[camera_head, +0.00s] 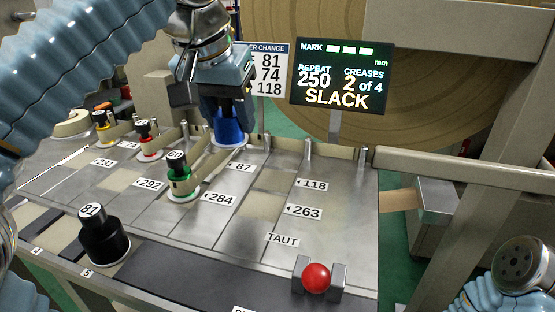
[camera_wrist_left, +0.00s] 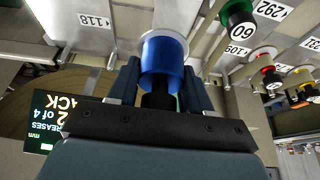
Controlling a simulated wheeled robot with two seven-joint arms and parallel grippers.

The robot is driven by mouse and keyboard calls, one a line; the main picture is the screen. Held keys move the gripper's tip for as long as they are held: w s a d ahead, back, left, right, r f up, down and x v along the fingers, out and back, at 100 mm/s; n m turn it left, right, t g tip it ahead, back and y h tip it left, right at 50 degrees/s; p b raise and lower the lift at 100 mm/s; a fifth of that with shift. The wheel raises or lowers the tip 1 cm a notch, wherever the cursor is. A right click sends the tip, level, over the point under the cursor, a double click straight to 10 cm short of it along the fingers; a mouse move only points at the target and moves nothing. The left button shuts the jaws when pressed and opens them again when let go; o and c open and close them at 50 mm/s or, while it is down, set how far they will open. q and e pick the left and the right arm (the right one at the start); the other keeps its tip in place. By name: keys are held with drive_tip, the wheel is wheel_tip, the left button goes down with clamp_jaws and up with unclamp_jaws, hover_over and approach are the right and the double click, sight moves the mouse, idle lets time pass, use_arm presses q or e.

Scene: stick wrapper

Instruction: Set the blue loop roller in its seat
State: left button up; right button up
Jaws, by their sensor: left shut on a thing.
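The blue loop roller (camera_head: 228,128) has a pale flange at its lower end. It is upright at the back of the metal table, by the label 87 (camera_head: 242,167). My left gripper (camera_head: 228,104) is above it, pointing down and shut on it. In the left wrist view the blue roller (camera_wrist_left: 162,62) sits between the two fingers of my left gripper (camera_wrist_left: 162,82). I cannot tell whether its flange touches the table, and its seat is not clearly visible beneath it. My right gripper is out of view; only part of my right arm shows at lower right.
A green roller marked 60 (camera_head: 180,172), a red roller (camera_head: 147,140) and a yellow roller (camera_head: 102,125) stand to the left. A black piece marked 81 (camera_head: 100,235) stands at front left. A red ball (camera_head: 316,277) is at front. The display (camera_head: 343,77) reads SLACK.

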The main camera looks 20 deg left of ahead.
use_arm(q)
drive_tip(key=w+d+f, duration=0.4)
drive_tip(key=f, duration=0.1)
drive_tip(key=shift+w+d+f+b, duration=0.25)
drive_tip(key=shift+w+b, duration=0.15)
drive_tip(key=f, duration=0.3)
drive_tip(key=w+d+f+b, duration=0.1)
drive_tip(key=f, duration=0.1)
drive_tip(key=shift+w+d, duration=0.1)
drive_tip(key=shift+f, duration=0.2)
drive_tip(key=o, duration=1.2)
drive_tip(key=shift+r, duration=0.1)
drive_tip(key=shift+o, duration=0.2)
